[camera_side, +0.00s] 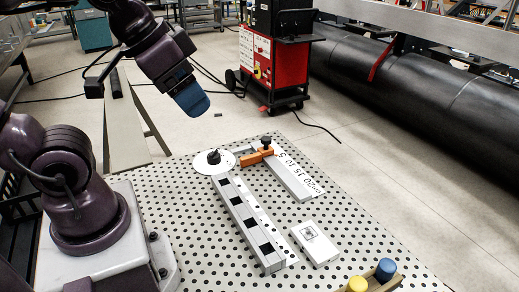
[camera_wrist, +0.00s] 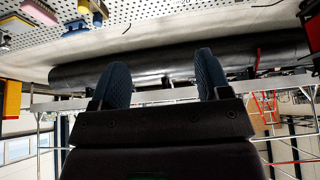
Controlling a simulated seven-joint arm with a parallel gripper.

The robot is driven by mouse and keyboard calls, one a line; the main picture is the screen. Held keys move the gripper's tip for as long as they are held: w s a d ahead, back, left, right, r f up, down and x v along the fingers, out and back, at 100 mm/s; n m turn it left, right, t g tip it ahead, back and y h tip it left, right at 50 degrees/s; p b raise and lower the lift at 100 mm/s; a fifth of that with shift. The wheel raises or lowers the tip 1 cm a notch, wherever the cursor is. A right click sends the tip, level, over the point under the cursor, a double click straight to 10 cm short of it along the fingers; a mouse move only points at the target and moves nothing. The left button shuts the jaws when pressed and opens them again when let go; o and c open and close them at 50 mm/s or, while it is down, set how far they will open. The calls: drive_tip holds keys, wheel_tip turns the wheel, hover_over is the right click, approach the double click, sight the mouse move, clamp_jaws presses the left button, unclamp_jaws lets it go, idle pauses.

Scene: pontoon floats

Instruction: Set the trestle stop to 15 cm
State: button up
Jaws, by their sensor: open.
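The orange stop (camera_side: 257,156) with a black knob (camera_side: 267,141) sits near the far end of a pale scale bar (camera_side: 297,180) on the perforated table. Printed numbers run along the bar, the small ones towards the far end. The stop is at the low-number end, but its exact reading is too small to tell. My gripper (camera_side: 192,102) hangs in the air above and to the left of the stop, well apart from it. In the wrist view my gripper (camera_wrist: 163,78) has its two blue fingers spread with nothing between them. The stop is not clearly visible there.
Left of the bar lies a grey rail with black squares (camera_side: 247,220) and a white disc (camera_side: 214,161) at its far end. A white box (camera_side: 315,243) and a holder with yellow (camera_side: 357,284) and blue (camera_side: 386,269) pegs stand nearer. A red cart (camera_side: 270,65) stands beyond the table.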

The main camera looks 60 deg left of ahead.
drive_tip(key=shift+f, duration=0.1)
drive_tip(key=shift+c, duration=0.6)
drive_tip(key=n+g+y, duration=0.2)
drive_tip(key=n+y, duration=0.1)
drive_tip(key=n, duration=0.6)
approach(266, 138)
drive_tip(key=x, duration=0.9)
drive_tip(key=shift+f, duration=0.1)
